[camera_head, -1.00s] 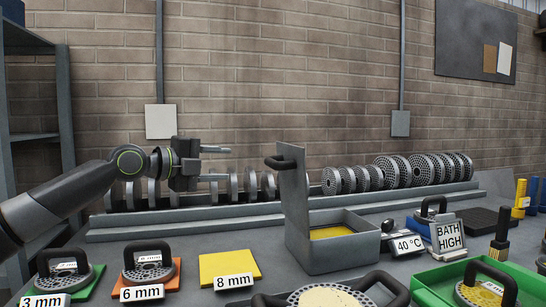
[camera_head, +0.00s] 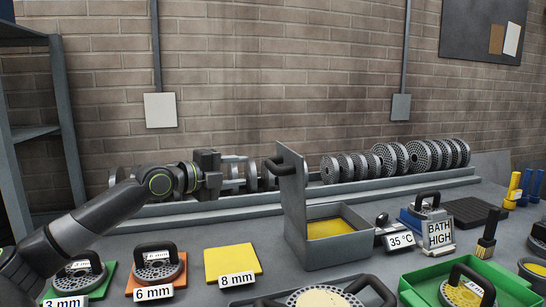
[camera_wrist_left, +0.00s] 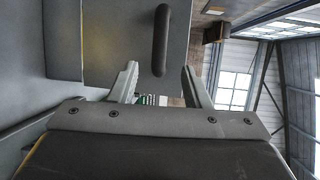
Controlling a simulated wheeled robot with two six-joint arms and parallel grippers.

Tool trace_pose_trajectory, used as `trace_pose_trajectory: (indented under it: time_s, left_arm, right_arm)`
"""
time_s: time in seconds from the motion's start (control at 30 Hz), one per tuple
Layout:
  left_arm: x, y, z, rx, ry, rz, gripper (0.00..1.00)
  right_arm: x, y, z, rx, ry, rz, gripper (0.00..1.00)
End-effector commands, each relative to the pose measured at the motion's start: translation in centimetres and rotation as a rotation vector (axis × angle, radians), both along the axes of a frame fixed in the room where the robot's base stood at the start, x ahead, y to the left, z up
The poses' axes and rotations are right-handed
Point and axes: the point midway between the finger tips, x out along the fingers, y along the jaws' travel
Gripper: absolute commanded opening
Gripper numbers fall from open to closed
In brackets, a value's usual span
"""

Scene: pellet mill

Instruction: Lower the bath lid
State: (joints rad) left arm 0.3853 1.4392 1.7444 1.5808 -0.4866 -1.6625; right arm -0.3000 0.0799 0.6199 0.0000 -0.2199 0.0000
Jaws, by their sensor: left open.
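The bath (camera_head: 338,237) is a grey open box with yellow contents on the bench. Its lid (camera_head: 293,205) stands upright at the box's left side, with a dark bar handle (camera_head: 272,166) on its left face near the top. My left gripper (camera_head: 245,171) is open and empty, just left of the handle and pointing at it. In the left wrist view the handle (camera_wrist_left: 161,40) lies ahead of and between the spread fingers (camera_wrist_left: 160,84), with the lid (camera_wrist_left: 112,35) behind it. I see no contact. My right gripper is not in view.
A row of metal discs (camera_head: 440,153) stands on a rail behind the bath. A display (camera_head: 401,240) reads 35 °C beside a BATH HIGH sign (camera_head: 439,235). Handled dies and a bare yellow 8 mm plate (camera_head: 232,262) lie in front. A green tray (camera_head: 425,287) is front right.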

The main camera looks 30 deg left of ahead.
Motion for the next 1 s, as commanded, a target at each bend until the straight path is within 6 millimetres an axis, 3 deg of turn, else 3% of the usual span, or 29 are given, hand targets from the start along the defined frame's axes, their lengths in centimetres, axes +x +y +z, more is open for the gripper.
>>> trace_pose_trajectory:
  time_s: [0.33,1.0]
  left_arm:
    - [2.8,-1.0,0.1,-0.006,-0.001,-0.002,0.43]
    - [10.1,-3.2,-0.9,-0.004,-0.001,0.000,0.43]
  right_arm:
    - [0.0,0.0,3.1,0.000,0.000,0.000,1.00]
    - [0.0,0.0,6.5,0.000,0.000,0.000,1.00]
